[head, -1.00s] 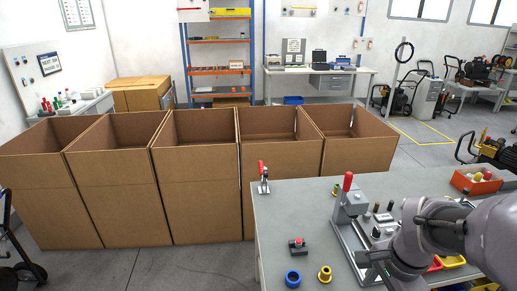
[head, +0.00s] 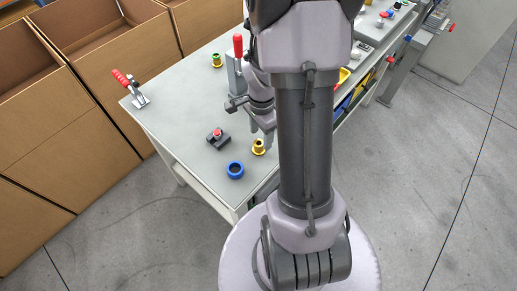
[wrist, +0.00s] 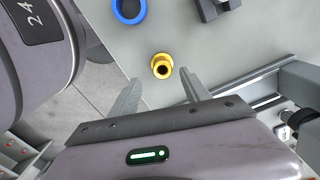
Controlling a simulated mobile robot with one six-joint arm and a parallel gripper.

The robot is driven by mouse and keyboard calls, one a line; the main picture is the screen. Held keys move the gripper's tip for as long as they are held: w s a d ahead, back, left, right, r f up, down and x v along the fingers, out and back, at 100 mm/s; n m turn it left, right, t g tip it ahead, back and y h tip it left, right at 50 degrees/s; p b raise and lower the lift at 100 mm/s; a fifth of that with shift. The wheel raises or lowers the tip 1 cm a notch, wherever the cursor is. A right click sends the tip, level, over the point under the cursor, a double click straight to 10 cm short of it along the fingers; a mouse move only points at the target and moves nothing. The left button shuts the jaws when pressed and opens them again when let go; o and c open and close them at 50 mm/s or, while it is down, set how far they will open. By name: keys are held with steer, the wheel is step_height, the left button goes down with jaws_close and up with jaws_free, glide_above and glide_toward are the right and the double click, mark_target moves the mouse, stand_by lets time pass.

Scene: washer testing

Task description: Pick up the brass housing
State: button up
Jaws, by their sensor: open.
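A brass housing, a gold flanged ring with a dark bore, stands on the grey bench near its front edge in the head view (head: 258,147). The wrist view shows it (wrist: 161,66) just beyond my fingertips, roughly centred between them. My gripper (wrist: 160,88) is open and empty. In the head view my gripper (head: 262,132) hangs just beyond the housing, partly hidden by my own arm.
A blue ring (head: 235,170) lies left of the housing, and a dark block with a red knob (head: 217,137) stands behind the ring. A red-handled toggle clamp (head: 131,89) is at the left corner. Cardboard boxes (head: 70,135) stand left of the bench (head: 185,125).

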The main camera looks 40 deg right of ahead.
mark_target(258, 143)
steer(key=f+b, duration=0.2)
steer(key=f, duration=0.1)
steer(key=f+b, duration=0.1)
steer(key=f, duration=0.1)
steer(key=shift+w+a+f, duration=0.15)
steer(key=shift+w+a, duration=0.2)
steer(key=shift+r, duration=0.2)
steer(key=shift+c, duration=0.4)
jaws_close()
